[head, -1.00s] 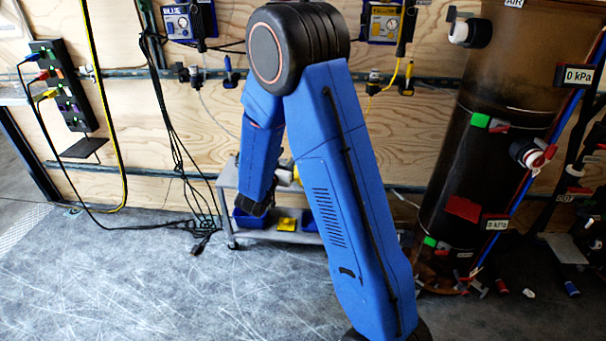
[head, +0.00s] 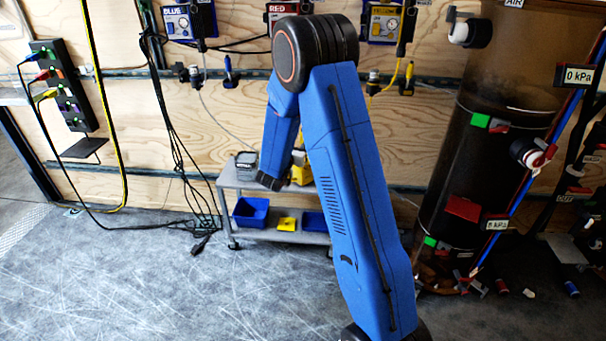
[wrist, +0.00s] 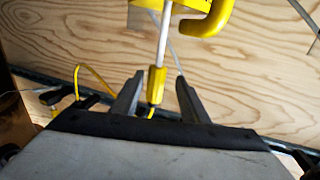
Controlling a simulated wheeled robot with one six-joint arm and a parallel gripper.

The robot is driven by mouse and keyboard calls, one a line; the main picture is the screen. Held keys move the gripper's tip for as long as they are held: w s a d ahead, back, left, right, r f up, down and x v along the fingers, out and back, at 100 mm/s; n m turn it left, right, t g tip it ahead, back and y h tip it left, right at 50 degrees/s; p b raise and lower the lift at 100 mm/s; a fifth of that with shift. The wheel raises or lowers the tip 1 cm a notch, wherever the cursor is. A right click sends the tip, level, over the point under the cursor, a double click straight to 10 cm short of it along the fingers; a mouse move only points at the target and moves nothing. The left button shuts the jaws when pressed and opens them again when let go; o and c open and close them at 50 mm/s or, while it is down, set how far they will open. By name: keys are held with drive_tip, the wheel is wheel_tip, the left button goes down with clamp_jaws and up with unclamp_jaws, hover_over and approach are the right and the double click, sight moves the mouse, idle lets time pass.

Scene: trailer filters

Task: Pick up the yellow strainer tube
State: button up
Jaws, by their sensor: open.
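In the wrist view my gripper (wrist: 158,98) is open, with its two grey fingers apart. A slim yellow fitting on a pale straight tube (wrist: 157,85), which looks like the yellow strainer tube, shows between the fingers. I cannot tell whether it is truly between them or beyond them; no grip shows. A thick yellow curved piece (wrist: 211,17) is at the top, right of the tube. In the head view a yellow item (head: 301,162) shows above the grey cart (head: 232,181), partly hidden by my blue arm. The fingertips are not clear there.
The cart holds a clear container (head: 246,160) on top and a blue bin (head: 250,212) and small yellow piece (head: 287,224) below. The plywood wall carries boxes and hanging cables. A brown tank (head: 490,150) stands right.

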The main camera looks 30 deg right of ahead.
drive_tip(key=shift+s+d+x, duration=0.1)
drive_tip(key=shift+x, duration=1.2)
drive_tip(key=shift+s+d+x, duration=0.1)
drive_tip(key=shift+s+x, duration=0.05)
drive_tip(key=shift+x, duration=1.1)
clamp_jaws()
